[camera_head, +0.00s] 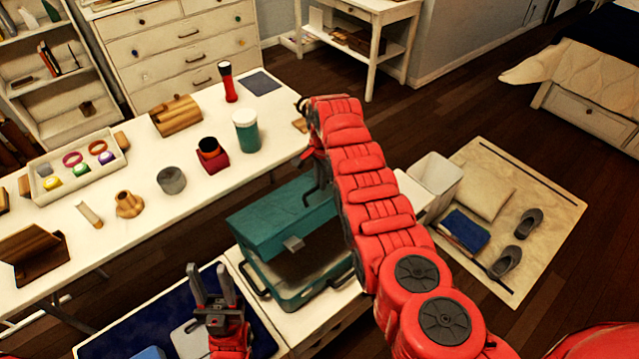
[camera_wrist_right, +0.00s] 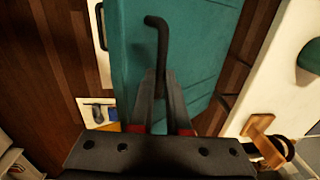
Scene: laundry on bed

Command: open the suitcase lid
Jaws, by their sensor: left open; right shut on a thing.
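The teal suitcase stands on a white surface in the head view. Its lid (camera_head: 283,222) is raised at an angle above the base (camera_head: 318,284), leaving a dark gap at the front, with a grey latch (camera_head: 293,243) on the lid's front edge. My right gripper (camera_head: 319,182) reaches down at the lid's far right part. In the right wrist view, the gripper (camera_wrist_right: 161,82) is shut on a black bent handle (camera_wrist_right: 157,28) against the teal lid (camera_wrist_right: 195,50). My left gripper (camera_head: 212,284) is open and empty, left of the suitcase above a dark blue mat.
A long white table (camera_head: 95,265) with a tray, jars, a flashlight and wooden items lies behind and left. A dark blue mat (camera_head: 150,325) is at the lower left. A white bin (camera_head: 437,174) and a beige rug (camera_head: 545,190) with slippers are right of my right arm.

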